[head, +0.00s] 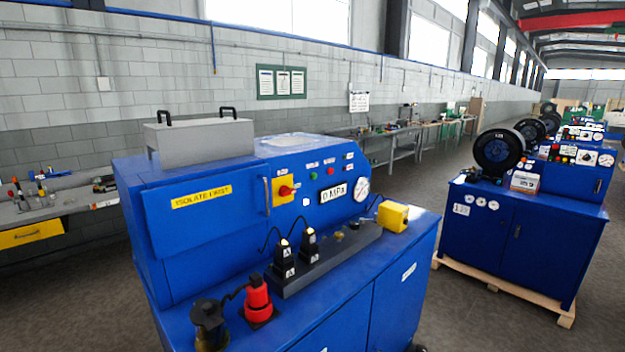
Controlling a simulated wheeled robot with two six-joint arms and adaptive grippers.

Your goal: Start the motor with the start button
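The blue machine (230,245) stands in front of me, with its control panel at the upper right of its front. On the panel are a small green button (313,176) and a small red button (330,171), each with a label above too small to read. To their left is a red rotary switch (286,190) on a yellow plate. Below the buttons a display (333,194) reads "0 MPa", next to a round gauge (362,189). Which button is marked start cannot be read. Neither gripper is in view.
A grey bar with black connectors (283,262) sits on the machine's ledge, with a red connector (257,298) and a yellow box (393,215) nearby. A grey box with handles (200,139) stands on top. More blue machines (520,230) stand to the right across open floor.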

